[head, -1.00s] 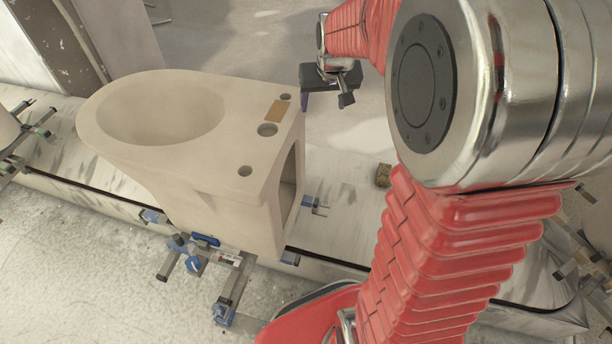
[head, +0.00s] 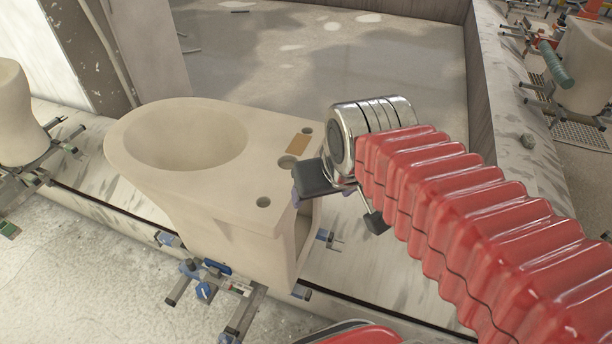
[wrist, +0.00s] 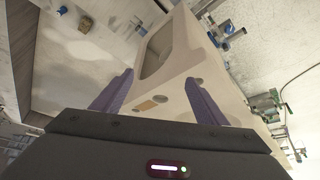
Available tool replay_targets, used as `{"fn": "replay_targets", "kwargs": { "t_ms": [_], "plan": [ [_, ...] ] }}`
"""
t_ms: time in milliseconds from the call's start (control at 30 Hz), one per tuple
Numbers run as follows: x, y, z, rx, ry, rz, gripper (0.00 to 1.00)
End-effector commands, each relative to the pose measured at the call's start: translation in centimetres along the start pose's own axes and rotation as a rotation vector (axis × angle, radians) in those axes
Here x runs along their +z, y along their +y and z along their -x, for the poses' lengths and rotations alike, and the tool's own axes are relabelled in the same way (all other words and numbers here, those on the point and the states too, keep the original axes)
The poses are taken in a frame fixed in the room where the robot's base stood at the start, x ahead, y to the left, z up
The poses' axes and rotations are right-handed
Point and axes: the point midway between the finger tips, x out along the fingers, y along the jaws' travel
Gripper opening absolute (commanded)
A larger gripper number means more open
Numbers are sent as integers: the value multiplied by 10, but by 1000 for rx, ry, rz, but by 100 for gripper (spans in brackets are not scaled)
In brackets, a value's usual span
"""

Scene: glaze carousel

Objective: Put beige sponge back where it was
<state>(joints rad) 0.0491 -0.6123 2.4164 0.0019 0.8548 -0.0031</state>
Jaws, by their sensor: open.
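A flat tan rectangle (head: 299,144) lies on the rear deck of a beige toilet body (head: 140,160). I cannot tell whether it is the beige sponge or a surface patch. My gripper (head: 296,197) is beside the toilet's rear end in the head view, its fingers largely hidden behind its dark palm. In the wrist view, the purple fingers of my gripper (wrist: 158,80) are spread apart with nothing held between them. The tan rectangle (wrist: 147,104) and the deck holes show between and beyond them.
Blue-tipped clamps (head: 205,268) stick out below the toilet. Another beige ware piece (head: 20,110) stands at left, and one (head: 585,65) at far right. A small grey-brown lump (head: 528,141) lies on the right ledge. The wrist view shows a brownish lump (wrist: 86,23) at upper left.

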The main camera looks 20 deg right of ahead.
Motion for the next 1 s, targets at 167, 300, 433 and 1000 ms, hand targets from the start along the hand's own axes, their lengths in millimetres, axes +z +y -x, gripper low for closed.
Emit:
{"fn": "replay_targets", "kwargs": {
  "t_ms": [167, 300, 433, 1000],
  "plan": [
    [30, -11, 11, -17, 9, 32, 67],
    [40, -13, 13, -21, 10, 41, 67],
    [41, -14, 13, -22, 9, 42, 67],
    [41, -13, 13, -21, 9, 42, 63]
  ]
}}
